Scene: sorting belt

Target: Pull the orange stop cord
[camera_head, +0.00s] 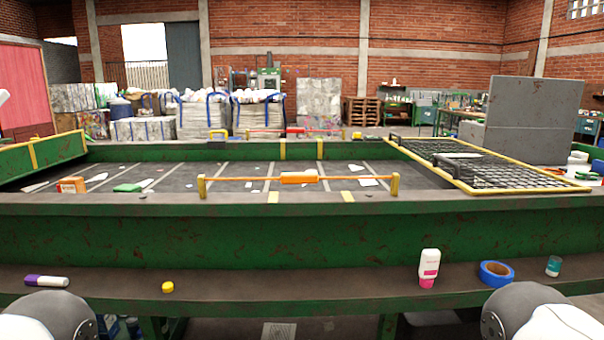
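The orange stop cord (246,179) runs level along the near rim of the belt, between a left yellow post (202,188) and a right yellow post (395,185). A thicker orange handle (299,178) sits on it near the middle. Nothing touches the cord. Neither of my grippers shows; only rounded grey and white parts of my arms show at the bottom left and bottom right corners.
A red cord (262,130) spans the far rim. A yellow-framed grate (480,165) covers the belt's right. The near ledge (300,280) holds a marker (46,281), yellow cap (167,287), white-pink bottle (429,268), blue tape (496,273) and small jar (553,266). Its middle is clear.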

